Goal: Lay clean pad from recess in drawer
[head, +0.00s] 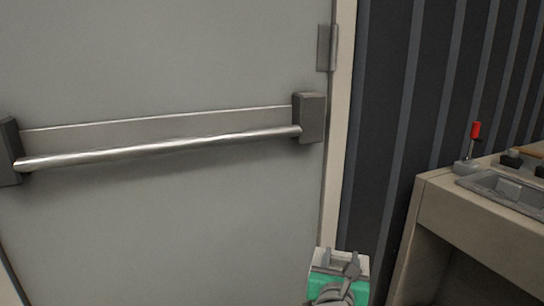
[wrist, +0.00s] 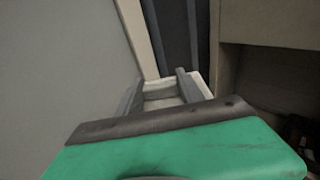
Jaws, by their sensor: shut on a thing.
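My gripper (head: 340,262) is at the bottom of the head view, in front of the door and left of the bench. Its two grey fingers are shut on a pale, flat, whitish thing, seemingly the pad (head: 362,264). In the wrist view my gripper (wrist: 160,86) shows beyond its green body, with the pale pad (wrist: 203,84) at the fingers. The pad is held in the air, touching nothing else that I can see. A grey sunken tray (head: 478,186) is set in the bench top at the right; I cannot tell if it is the recess. No drawer is recognisable.
A grey door (head: 170,220) with a metal push bar (head: 160,150) fills the left. A dark ribbed wall (head: 385,130) stands behind. The beige bench (head: 470,222) at the right carries a red-handled lever (head: 475,132) and small dark parts (head: 512,159). Open space lies below its top.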

